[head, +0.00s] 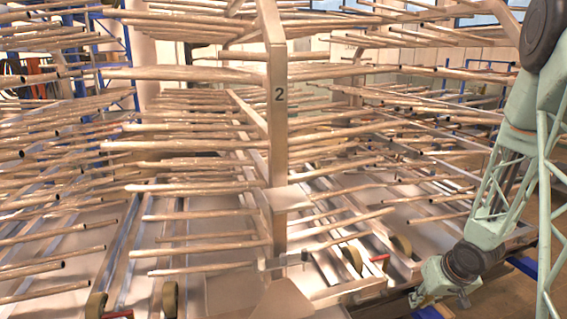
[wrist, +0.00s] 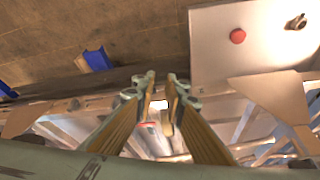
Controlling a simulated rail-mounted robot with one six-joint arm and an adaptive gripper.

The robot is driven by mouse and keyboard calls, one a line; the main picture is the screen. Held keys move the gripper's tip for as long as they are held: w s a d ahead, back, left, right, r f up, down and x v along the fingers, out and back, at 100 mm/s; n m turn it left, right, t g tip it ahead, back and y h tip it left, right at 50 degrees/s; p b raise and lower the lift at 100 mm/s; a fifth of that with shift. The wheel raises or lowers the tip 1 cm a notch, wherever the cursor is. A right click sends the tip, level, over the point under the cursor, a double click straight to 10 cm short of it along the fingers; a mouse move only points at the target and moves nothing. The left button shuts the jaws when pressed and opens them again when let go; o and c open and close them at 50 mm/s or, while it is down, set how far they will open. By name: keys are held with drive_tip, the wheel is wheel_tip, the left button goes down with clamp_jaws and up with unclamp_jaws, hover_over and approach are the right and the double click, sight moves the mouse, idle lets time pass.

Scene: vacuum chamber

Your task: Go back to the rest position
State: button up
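My gripper (wrist: 160,82) is seen from behind in the wrist view, its two fingers reaching forward with a narrow gap between the tips. I see nothing held in the gap. In the head view my arm comes down the right side, and its wrist end is low at the lower right, near the bottom edge. The fingers are not clear there. The arm end is beside the lower right of the rack's base.
A tall rack (head: 277,110) marked "2" carries many long rods in tiers. Wheels (head: 352,258) and rails lie below it. The wrist view shows a pale panel (wrist: 225,65) with a red round piece (wrist: 237,36), a blue piece (wrist: 97,60) and brown floor (wrist: 60,35).

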drive_tip(key=s+a+r+h, duration=0.15)
drive_tip(key=s+r, duration=0.25)
drive_tip(key=r, duration=0.5)
drive_tip(key=s+a+r+h, duration=0.1)
drive_tip(key=s+a+r, duration=0.15)
drive_tip(key=r, duration=0.75)
drive_tip(key=s+a+r+h, duration=0.1)
drive_tip(key=s+r, duration=0.4)
drive_tip(key=r, duration=0.4)
drive_tip(key=s+a+r+y, duration=0.1)
drive_tip(key=s+a+r, duration=0.3)
drive_tip(key=s, duration=0.5)
drive_tip(key=s+a+r+y, duration=0.1)
drive_tip(key=s+a+r, duration=0.3)
drive_tip(key=s+a, duration=0.3)
drive_tip(key=s+a+r+y, duration=0.1)
drive_tip(key=s+a+r, duration=0.3)
drive_tip(key=s, duration=0.8)
drive_tip(key=shift+a+g, duration=0.4)
drive_tip(key=shift+a, duration=0.7)
drive_tip(key=shift+w+d, duration=0.15)
drive_tip(key=shift+d, duration=0.75)
idle(0.4)
